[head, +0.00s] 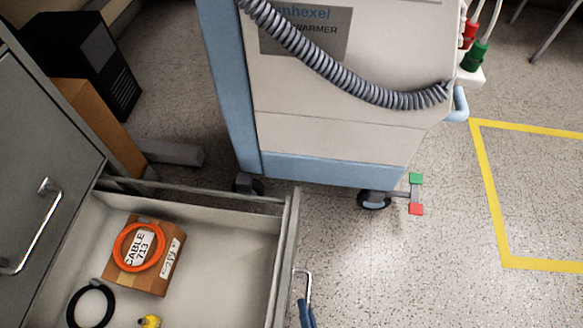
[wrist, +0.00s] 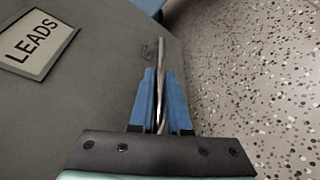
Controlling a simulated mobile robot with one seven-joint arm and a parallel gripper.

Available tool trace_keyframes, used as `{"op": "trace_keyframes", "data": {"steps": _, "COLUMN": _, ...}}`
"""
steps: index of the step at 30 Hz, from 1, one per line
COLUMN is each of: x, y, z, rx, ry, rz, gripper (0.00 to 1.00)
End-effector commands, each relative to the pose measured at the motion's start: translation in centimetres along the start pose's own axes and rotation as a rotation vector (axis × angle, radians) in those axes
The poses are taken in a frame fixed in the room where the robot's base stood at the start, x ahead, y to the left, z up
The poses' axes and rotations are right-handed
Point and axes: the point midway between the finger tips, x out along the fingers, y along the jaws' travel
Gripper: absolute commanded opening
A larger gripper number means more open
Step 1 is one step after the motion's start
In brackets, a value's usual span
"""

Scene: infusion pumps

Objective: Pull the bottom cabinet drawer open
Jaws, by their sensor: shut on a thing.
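The cabinet (head: 45,130) is grey and stands at the left in the head view. Its low drawer (head: 288,245) is pulled well out, showing its inside. The drawer's metal bar handle (head: 308,284) is on its front; it also shows in the wrist view (wrist: 161,52). My gripper (head: 306,314) is at that handle, partly cut off by the lower edge. In the wrist view, the blue fingers of my gripper (wrist: 160,75) are shut on the handle, one on each side. A "LEADS" label (wrist: 36,42) is on the drawer front.
In the drawer are a brown box (head: 150,278) with an orange ring (head: 120,258), a black ring (head: 72,303) and a small yellow item (head: 150,322). A wheeled warmer cart (head: 335,140) stands just behind the drawer. Speckled floor at the right is clear.

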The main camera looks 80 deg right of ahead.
Motion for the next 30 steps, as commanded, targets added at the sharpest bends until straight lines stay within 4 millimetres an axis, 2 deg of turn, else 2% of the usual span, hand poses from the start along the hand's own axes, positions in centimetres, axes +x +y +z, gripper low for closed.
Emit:
{"op": "trace_keyframes", "data": {"steps": 13, "x": -0.18, "y": -0.38, "z": 0.40, "rx": -0.004, "ry": 0.000, "rz": -0.002, "gripper": 0.00}}
{"op": "trace_keyframes", "data": {"steps": 14, "x": -0.18, "y": -0.38, "z": 0.39, "rx": -0.004, "ry": 0.000, "rz": -0.002, "gripper": 0.19}}
{"op": "trace_keyframes", "data": {"steps": 18, "x": -0.16, "y": -0.34, "z": 0.35, "rx": -0.003, "ry": 0.000, "rz": -0.002, "gripper": 0.44}}
{"op": "trace_keyframes", "data": {"steps": 30, "x": -0.56, "y": -0.23, "z": 0.27, "rx": 0.000, "ry": 0.001, "rz": -0.002, "gripper": 0.45}}
